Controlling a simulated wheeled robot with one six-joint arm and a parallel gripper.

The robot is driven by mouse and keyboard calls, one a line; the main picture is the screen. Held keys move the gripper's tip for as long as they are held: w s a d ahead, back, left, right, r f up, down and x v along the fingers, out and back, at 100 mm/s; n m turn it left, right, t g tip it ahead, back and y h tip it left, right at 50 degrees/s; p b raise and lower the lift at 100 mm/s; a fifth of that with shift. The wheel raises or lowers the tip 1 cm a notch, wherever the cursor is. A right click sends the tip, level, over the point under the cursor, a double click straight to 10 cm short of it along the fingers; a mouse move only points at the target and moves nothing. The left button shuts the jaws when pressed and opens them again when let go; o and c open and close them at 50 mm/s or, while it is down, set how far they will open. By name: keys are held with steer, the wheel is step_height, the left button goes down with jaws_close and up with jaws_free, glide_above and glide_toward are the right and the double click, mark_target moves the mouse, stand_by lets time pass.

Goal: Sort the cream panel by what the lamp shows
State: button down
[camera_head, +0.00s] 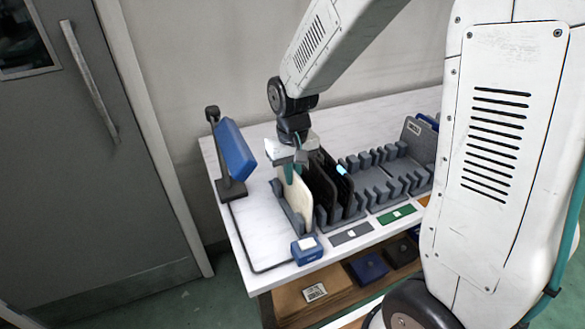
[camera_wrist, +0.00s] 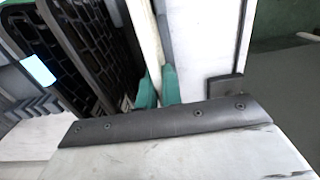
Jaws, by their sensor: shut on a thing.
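The cream panel (camera_head: 298,200) stands upright at the left end of the row of grey racks. I cannot tell whether its lower edge rests in the slot or hangs just above it. My gripper (camera_head: 293,170) is shut on its top edge from above. In the wrist view the cream panel (camera_wrist: 147,38) lies between the green fingertips (camera_wrist: 159,88). A blue unit (camera_head: 235,150) on a dark stand is at the table's left, tilted. A small blue box (camera_head: 307,251) with a pale top sits at the front edge. I see no clear lamp colour on either.
Dark slatted panels (camera_head: 320,190) stand close right of the cream panel. Grey slotted racks (camera_head: 380,187) farther right have empty slots. Grey (camera_head: 350,234) and green (camera_head: 397,215) labels line the front. A cable (camera_head: 240,243) runs along the table's left. Boxes fill the lower shelf.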

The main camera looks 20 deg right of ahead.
steer(key=shift+r, duration=0.1)
step_height(320, 180, up, 15)
stand_by(1.7)
steer(key=shift+s, duration=0.1)
